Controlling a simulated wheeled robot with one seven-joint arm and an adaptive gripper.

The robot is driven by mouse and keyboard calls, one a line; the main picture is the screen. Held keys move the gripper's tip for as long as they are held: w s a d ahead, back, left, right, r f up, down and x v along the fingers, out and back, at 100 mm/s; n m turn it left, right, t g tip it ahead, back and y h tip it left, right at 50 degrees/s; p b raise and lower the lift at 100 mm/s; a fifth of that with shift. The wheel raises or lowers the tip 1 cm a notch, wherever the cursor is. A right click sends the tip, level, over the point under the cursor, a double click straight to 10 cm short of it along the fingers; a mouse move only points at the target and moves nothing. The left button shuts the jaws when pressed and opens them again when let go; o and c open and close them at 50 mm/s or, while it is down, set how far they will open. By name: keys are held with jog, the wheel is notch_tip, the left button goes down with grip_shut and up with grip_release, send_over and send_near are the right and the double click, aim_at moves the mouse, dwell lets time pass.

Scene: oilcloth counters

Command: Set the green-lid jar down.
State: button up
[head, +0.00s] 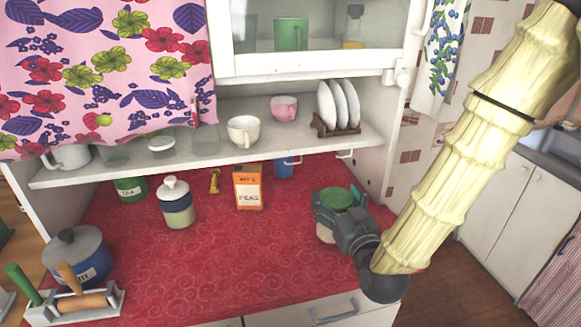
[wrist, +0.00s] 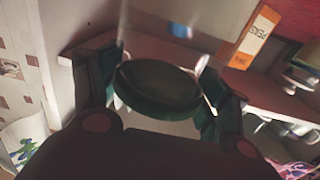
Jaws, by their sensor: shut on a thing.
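The green-lid jar (head: 336,199) is at the right end of the red counter, its green lid up and its pale body partly hidden by my gripper (head: 340,197). In the wrist view the dark green lid (wrist: 158,88) fills the middle, with a finger of my gripper (wrist: 160,95) on each side. The gripper is shut on the jar. The jar looks upright in the head view. Its base is hidden, so I cannot tell whether it touches the counter (head: 240,270).
An orange peas box (head: 248,188), a white-lidded jar (head: 176,202) and a blue mug (head: 284,168) stand on the counter. The shelf (head: 200,163) overhangs the back. Red cloth left of the gripper is clear.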

jog(key=f+p+x, duration=0.1)
jog(key=p+x, duration=0.4)
jog(key=x, duration=1.2)
jog(key=shift+f+p, duration=0.35)
jog(key=shift+f, duration=0.15)
jog(key=o, duration=1.8)
jog(key=shift+s, duration=0.1)
jog(key=shift+o, duration=0.2)
